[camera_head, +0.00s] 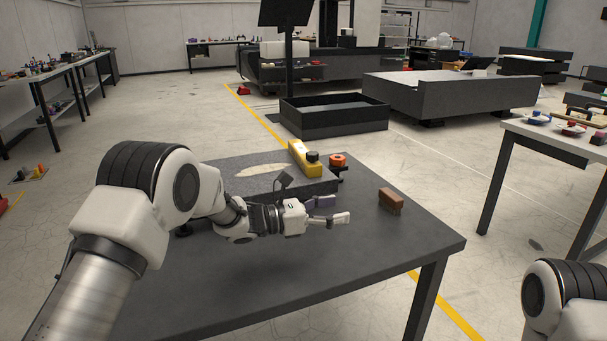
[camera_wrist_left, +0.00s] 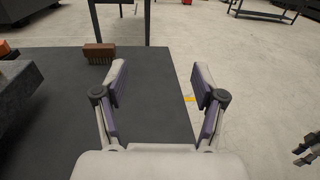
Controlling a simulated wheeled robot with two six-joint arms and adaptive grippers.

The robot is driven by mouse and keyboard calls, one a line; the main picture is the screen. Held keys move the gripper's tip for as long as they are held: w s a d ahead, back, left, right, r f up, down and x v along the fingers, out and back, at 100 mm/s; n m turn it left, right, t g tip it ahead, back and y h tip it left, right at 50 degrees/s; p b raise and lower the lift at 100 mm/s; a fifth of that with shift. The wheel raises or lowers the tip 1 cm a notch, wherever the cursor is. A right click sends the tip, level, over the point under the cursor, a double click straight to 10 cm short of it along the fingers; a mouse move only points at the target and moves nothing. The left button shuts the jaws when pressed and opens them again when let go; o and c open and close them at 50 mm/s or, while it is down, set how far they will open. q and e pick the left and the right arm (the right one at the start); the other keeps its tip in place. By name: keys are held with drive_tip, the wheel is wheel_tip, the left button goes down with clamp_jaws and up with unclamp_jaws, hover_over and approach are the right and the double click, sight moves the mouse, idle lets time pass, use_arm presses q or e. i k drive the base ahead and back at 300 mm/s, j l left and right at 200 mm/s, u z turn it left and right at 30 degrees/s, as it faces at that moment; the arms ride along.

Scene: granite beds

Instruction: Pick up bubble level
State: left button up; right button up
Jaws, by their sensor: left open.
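A yellow bar (camera_head: 304,158), which looks like the bubble level, lies on the granite block (camera_head: 262,187) on the dark table in the head view. A black knob-like piece (camera_head: 313,156) is at its right side; I cannot tell if it is part of it. My left gripper (camera_head: 335,210) is in front of the block, to the right of its near edge, open and empty, pointing right. In the left wrist view its fingers (camera_wrist_left: 160,82) stand wide apart with nothing between them. The yellow bar does not show in that view.
A brown brush (camera_head: 390,201) lies on the table to the right of my left gripper and also shows in the wrist view (camera_wrist_left: 99,53). An orange object (camera_head: 338,160) is beside the block, behind the gripper. The table's front right is clear.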

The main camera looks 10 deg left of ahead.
sight(297, 149)
drive_tip(key=i+j, duration=0.85)
